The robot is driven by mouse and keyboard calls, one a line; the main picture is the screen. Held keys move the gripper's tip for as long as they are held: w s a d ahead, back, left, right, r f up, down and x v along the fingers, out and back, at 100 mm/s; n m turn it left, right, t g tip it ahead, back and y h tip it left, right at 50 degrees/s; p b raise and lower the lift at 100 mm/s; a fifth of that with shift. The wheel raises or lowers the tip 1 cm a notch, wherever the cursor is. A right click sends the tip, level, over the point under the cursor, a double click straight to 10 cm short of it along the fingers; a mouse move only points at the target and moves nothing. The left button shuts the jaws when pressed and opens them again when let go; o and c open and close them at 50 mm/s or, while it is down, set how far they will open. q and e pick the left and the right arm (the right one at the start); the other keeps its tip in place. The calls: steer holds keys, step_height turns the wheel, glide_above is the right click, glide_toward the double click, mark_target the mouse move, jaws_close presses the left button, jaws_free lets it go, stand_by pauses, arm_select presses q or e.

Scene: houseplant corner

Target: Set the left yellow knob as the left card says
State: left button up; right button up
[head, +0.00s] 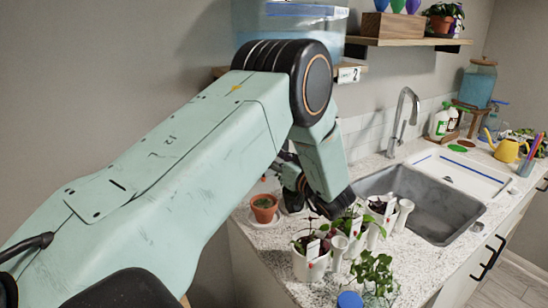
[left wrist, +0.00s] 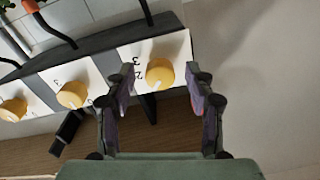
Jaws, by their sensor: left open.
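In the left wrist view a yellow knob (left wrist: 160,73) sits on a white dial plate (left wrist: 140,52) with dark digits, partly cut off from reading. A pale mark shows at the knob's lower edge. My left gripper (left wrist: 159,82) is open, with one finger on each side of this knob; I cannot tell whether they touch it. Two more yellow knobs, a middle one (left wrist: 72,95) and a far-left one (left wrist: 13,109), sit on the same panel. In the head view my arm hides the knobs and gripper. A white card (head: 348,74) there reads 2. My right gripper is not in view.
Black and orange hoses rise from the panel in the left wrist view. In the head view, a wooden shelf (head: 407,41) and blue tank (head: 301,22) are above. Potted plants (head: 311,262) and a sink (head: 432,207) are on the speckled counter below.

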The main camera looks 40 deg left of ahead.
arm_select(q)
steer(key=shift+d+r, duration=0.1)
steer(key=v, duration=0.7)
steer(key=shift+d, duration=0.15)
stand_by(0.4)
